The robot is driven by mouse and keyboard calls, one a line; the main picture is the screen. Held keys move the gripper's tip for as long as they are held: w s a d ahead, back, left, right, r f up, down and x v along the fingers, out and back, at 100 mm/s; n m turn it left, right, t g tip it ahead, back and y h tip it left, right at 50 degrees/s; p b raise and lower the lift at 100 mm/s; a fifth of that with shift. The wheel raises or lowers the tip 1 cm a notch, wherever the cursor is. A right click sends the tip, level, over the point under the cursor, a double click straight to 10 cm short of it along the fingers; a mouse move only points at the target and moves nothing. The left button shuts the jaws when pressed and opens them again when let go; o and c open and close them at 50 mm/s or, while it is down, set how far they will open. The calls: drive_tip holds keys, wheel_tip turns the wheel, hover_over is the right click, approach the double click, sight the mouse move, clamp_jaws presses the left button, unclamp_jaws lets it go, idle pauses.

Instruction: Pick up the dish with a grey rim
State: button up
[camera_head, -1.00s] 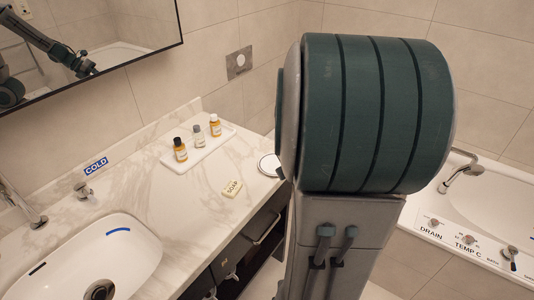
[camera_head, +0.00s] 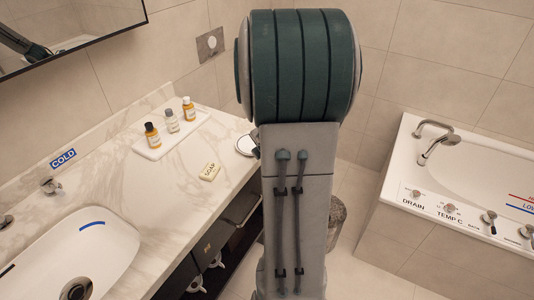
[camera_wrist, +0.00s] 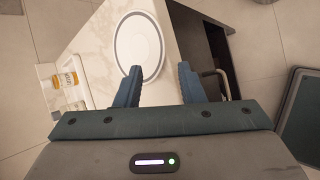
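The dish (camera_head: 246,146) is round and white with a grey rim. In the head view it lies at the right end of the marble counter, partly hidden behind my arm. In the wrist view the dish (camera_wrist: 139,42) lies near the counter's edge, ahead of my fingers. My gripper (camera_wrist: 160,72) is open and empty, its two blue fingers apart. The left fingertip overlaps the near rim of the dish in the picture; I cannot tell whether they touch. The right finger is beyond the counter edge, over the dark cabinet front. My arm hides the gripper in the head view.
A white tray (camera_head: 172,136) with three small bottles stands left of the dish on the counter. A sink (camera_head: 82,250) is at the left. Cabinet handles stick out below the counter edge. A bathtub (camera_head: 400,165) stands at the right.

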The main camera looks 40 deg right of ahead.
drive_tip(key=shift+b+x, duration=0.45)
drive_tip(key=shift+x, duration=2.3)
clamp_jaws()
